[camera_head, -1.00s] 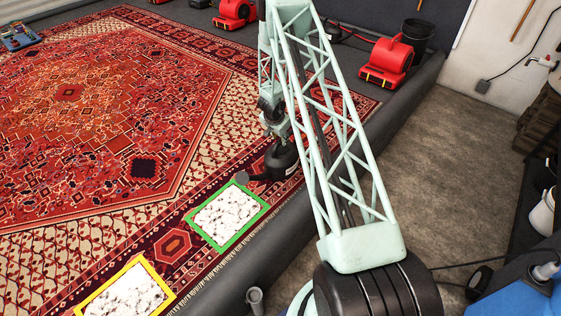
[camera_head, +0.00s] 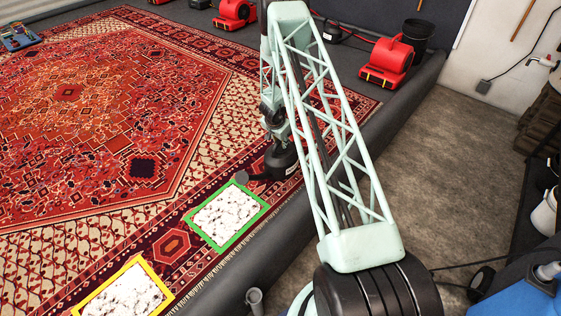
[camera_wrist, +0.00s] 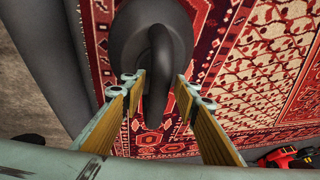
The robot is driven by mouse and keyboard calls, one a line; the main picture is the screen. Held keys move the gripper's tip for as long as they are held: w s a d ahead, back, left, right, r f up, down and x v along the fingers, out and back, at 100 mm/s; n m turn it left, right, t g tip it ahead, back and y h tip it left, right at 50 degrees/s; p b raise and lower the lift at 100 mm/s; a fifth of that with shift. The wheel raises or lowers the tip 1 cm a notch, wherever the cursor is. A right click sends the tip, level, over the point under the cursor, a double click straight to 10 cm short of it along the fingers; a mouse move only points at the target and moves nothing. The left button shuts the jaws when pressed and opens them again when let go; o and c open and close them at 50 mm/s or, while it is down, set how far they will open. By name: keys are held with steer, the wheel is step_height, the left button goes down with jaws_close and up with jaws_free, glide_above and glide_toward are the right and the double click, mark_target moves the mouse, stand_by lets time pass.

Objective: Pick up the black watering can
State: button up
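The black watering can (camera_head: 281,162) stands on the rug near its front right border, just beyond the green-framed panel. Its spout with a round head points left in the head view. In the wrist view the can (camera_wrist: 124,32) is seen from above, with its curved handle (camera_wrist: 157,75) running down the middle. My gripper (camera_wrist: 158,88) is open, with one finger on each side of the handle and a visible gap on both sides. In the head view my gripper (camera_head: 279,138) is just above the can, partly hidden by my arm.
A green-framed marbled panel (camera_head: 227,214) and a yellow-framed one (camera_head: 125,296) lie on the rug (camera_head: 90,110). A dark pit edge (camera_head: 263,240) runs along the right. Red blowers (camera_head: 387,62) and a black bucket (camera_head: 417,33) stand at the back.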

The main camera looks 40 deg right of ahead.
stand_by(0.5)
steer(key=shift+r, duration=0.1)
jaws_close()
